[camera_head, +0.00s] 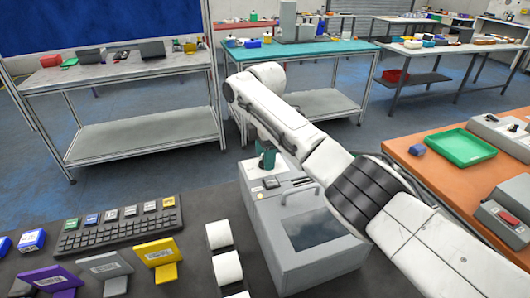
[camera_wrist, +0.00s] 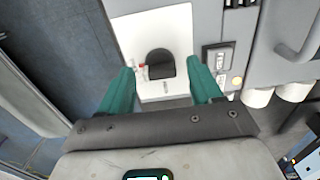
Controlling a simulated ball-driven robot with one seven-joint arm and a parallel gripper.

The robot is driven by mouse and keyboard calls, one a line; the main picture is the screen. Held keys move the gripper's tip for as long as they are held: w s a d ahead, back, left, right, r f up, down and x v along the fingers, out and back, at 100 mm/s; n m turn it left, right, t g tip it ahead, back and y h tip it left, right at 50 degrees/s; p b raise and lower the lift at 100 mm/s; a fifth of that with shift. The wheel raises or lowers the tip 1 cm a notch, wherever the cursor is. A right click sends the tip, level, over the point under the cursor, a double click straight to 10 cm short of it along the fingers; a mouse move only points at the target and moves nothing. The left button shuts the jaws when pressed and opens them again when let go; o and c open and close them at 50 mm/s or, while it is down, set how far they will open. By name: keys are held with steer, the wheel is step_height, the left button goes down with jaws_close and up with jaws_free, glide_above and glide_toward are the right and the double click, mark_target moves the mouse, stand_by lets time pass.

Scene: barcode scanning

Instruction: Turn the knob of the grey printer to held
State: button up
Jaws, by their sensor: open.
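The grey printer (camera_head: 305,265) stands at the lower middle of the head view, with a dark window in its top. Its white panel (camera_wrist: 125,35) fills the middle of the wrist view. A dark, round-topped knob (camera_wrist: 160,65) sits on that panel, with small red and dark marks beside it that are too small to read. My gripper (camera_head: 266,155) has teal fingers and is over the far end of the printer. In the wrist view my gripper (camera_wrist: 160,68) is open, one finger on each side of the knob. Whether the fingers touch it, I cannot tell.
A keyboard (camera_head: 120,230), colored label stands (camera_head: 157,255) and white rolls (camera_head: 227,268) are left of the printer. An orange table (camera_head: 420,160) with a green tray (camera_head: 458,147) is at right. Work tables stand behind. My arm crosses above the printer.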

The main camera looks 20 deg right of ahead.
steer(key=c, duration=1)
steer(key=shift+c, duration=0.2)
steer(key=shift+n, duration=0.3)
steer(key=n, duration=0.3)
steer(key=shift+n, duration=0.3)
steer(key=n, duration=0.4)
steer(key=shift+n, duration=0.3)
steer(key=n, duration=0.4)
steer(key=shift+n, duration=0.3)
steer(key=shift+n+b, duration=0.4)
steer(key=shift+n, duration=1.8)
